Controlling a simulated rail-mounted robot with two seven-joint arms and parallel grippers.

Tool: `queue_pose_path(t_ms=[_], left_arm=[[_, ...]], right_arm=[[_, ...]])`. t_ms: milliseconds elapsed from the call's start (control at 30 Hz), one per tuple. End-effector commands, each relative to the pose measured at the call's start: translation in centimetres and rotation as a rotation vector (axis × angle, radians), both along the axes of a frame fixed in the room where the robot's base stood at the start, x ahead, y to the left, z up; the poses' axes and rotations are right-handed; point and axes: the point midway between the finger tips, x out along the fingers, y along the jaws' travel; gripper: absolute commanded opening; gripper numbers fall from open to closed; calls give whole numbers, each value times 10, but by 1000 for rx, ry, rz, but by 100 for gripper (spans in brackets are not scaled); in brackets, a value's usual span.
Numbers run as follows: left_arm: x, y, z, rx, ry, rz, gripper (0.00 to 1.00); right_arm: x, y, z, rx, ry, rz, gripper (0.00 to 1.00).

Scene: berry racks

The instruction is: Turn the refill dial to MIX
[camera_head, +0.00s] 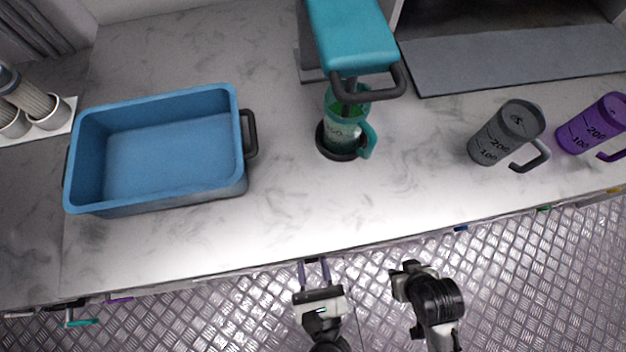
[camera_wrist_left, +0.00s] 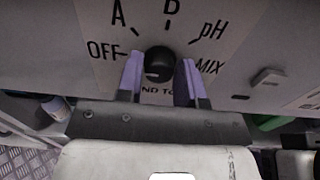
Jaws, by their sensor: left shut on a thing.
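The refill dial (camera_wrist_left: 160,62) is a round black knob on a pale panel in the left wrist view. The labels OFF, A, B, pH and MIX (camera_wrist_left: 208,66) run around it from left to right. I cannot tell for sure which label it points to. My left gripper (camera_wrist_left: 159,80) has its two purple fingers on either side of the knob, shut on it. In the head view my left gripper (camera_head: 314,268) is at the counter's front edge, and the dial is hidden there. My right gripper (camera_head: 412,270) hangs free in front of the counter, its fingers unclear.
On the counter (camera_head: 285,220) stand a blue tub (camera_head: 240,165), a teal dispenser (camera_head: 352,40) with a green cup (camera_head: 345,130) under it, a grey jug (camera_head: 505,130) and a purple jug (camera_head: 592,125). The counter's front strip is mostly clear.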

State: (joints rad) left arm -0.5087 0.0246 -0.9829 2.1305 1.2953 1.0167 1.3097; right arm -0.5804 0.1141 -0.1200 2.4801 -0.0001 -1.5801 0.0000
Motion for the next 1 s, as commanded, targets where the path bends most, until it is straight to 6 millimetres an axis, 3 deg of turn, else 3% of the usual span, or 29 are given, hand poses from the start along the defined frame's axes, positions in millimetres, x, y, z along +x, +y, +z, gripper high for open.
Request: queue_pose_path(t_ms=[200,467,1000], left_arm=[[0,0,0,0,0,0,10],[0,0,3,52,11,-1,10],[0,-1,4,423,77,0,10]], right_arm=[[0,0,0,-1,0,1,43],[0,-2,12,-8,1,5,43],[0,-2,72,-8,0,5,43]])
